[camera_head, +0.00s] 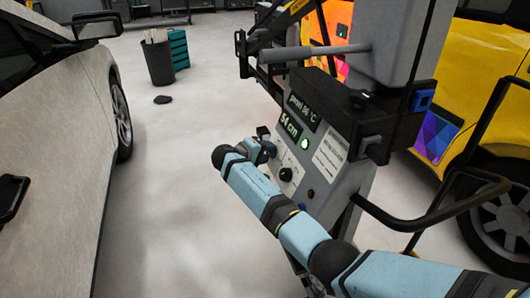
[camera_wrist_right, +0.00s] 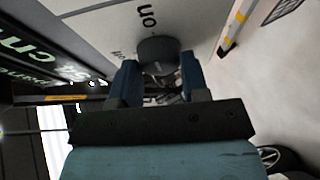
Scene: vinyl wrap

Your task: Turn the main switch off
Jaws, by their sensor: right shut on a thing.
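The control panel (camera_head: 318,160) is a grey unit with lit green displays. My right gripper (camera_head: 262,147) is at its left edge, reached across by my blue arm. In the right wrist view, a dark round switch knob (camera_wrist_right: 158,48) sits on the panel, with the word "on" printed beside it. My right gripper (camera_wrist_right: 158,80) has one blue finger on each side of this knob and is shut on it. The arm and fingers hide part of the knob, and its exact turn angle cannot be told. My left gripper is not in view.
Another black knob (camera_head: 286,174) and a green lit button (camera_head: 304,143) are on the panel. A black handle bar (camera_head: 440,212) sticks out at the right. A pale car (camera_head: 60,130) stands left and a yellow vehicle (camera_head: 490,60) right. Open floor (camera_head: 170,190) lies between.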

